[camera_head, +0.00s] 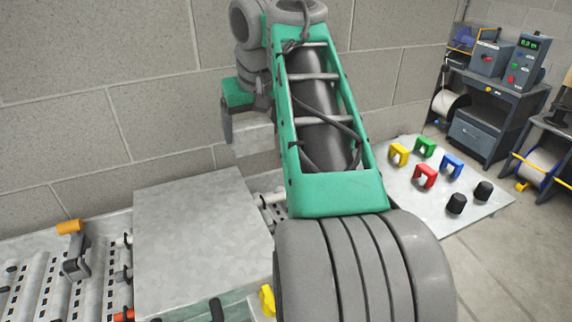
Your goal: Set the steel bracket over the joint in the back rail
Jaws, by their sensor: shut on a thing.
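My gripper (232,122) is at upper centre, in front of the block wall, with part of it hidden by my green arm. It is shut on a pale grey metal piece, which looks like the steel bracket (254,136). The bracket is up in the air, above and behind the right back corner of a flat grey plate. A stretch of perforated metal rail (268,184) shows along the wall behind the plate; I cannot tell whether it is the back rail. My arm covers what lies right of it. I cannot make out the joint.
The flat grey plate (200,240) lies at lower centre. Left of it are perforated metal strips and an orange-handled clamp (75,250). A pale board (480,212) at right holds coloured brackets and black knobs. A workbench (490,120) with instruments stands behind it.

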